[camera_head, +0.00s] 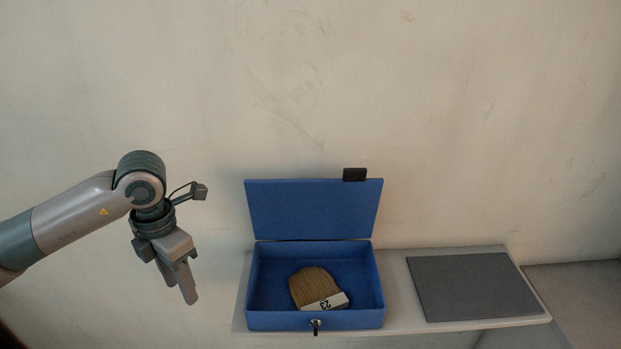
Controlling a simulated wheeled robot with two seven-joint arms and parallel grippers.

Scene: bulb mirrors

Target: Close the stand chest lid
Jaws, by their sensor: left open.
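The blue stand chest (273,320) sits on a pale stand top. Its lid (310,207) is raised, standing up at the back with a black tab (354,174) on its top edge. A tan brush (314,287) with a white label reading 23 lies inside the chest. A small key or latch (316,325) shows on the chest's front. My left gripper (183,285) is open and empty, pointing down to the left of the chest, apart from it. My right gripper is not in view.
The pale stand top (399,300) carries a dark grey mat (463,286) to the right of the chest. A plain wall (450,120) rises behind. Free room lies above the chest and between it and my left gripper.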

